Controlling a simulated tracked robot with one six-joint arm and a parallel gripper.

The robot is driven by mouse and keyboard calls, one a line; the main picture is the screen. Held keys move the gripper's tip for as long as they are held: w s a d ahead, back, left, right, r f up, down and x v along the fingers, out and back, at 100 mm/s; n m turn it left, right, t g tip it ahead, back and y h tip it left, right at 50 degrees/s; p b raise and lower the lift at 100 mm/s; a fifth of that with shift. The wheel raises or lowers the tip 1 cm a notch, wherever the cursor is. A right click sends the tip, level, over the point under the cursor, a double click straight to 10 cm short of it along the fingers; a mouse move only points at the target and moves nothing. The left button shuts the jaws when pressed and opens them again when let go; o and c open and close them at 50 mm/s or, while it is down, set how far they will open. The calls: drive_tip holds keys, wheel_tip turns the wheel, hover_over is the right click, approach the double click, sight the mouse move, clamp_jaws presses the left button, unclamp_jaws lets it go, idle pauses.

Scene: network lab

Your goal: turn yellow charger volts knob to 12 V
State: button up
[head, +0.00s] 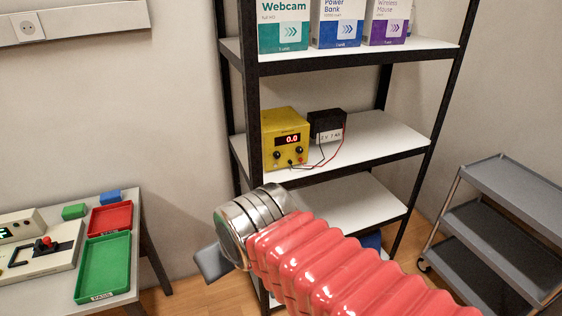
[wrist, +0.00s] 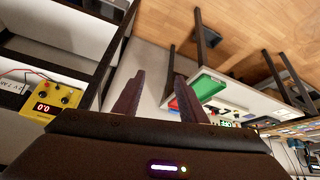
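The yellow charger (head: 270,125) stands on the middle shelf, its front facing me. Its red display (head: 288,139) reads 0.0. Two dark knobs sit low on its front, a left knob (head: 277,156) and a right knob (head: 302,154); their labels and pointer positions are too small to read. The charger also shows at the left of the wrist view (wrist: 56,93). My gripper (wrist: 158,88) is open and empty, its two dark fingers apart, well away from the charger. In the head view my arm hides most of it.
A black battery (head: 327,124) beside the charger is joined to it by red and black leads. The shelf unit's black front post (head: 252,110) stands just left of the charger. A table with trays (head: 104,268) is at left, a grey cart (head: 510,190) at right.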

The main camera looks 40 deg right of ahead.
drive_tip(key=w+d+f+n+t+h, duration=0.2)
drive_tip(key=w+d, duration=0.6)
drive_tip(key=w+d+f+n+t+h, duration=0.1)
drive_tip(key=w+d+f+t, duration=0.15)
drive_tip(key=w+d, duration=0.6)
drive_tip(key=d+f+n+t+h, duration=0.3)
drive_tip(key=d+t, duration=0.3)
drive_tip(key=d, duration=0.6)
drive_tip(key=shift+w+d+f+n, duration=0.15)
drive_tip(key=shift+w+d+n, duration=0.25)
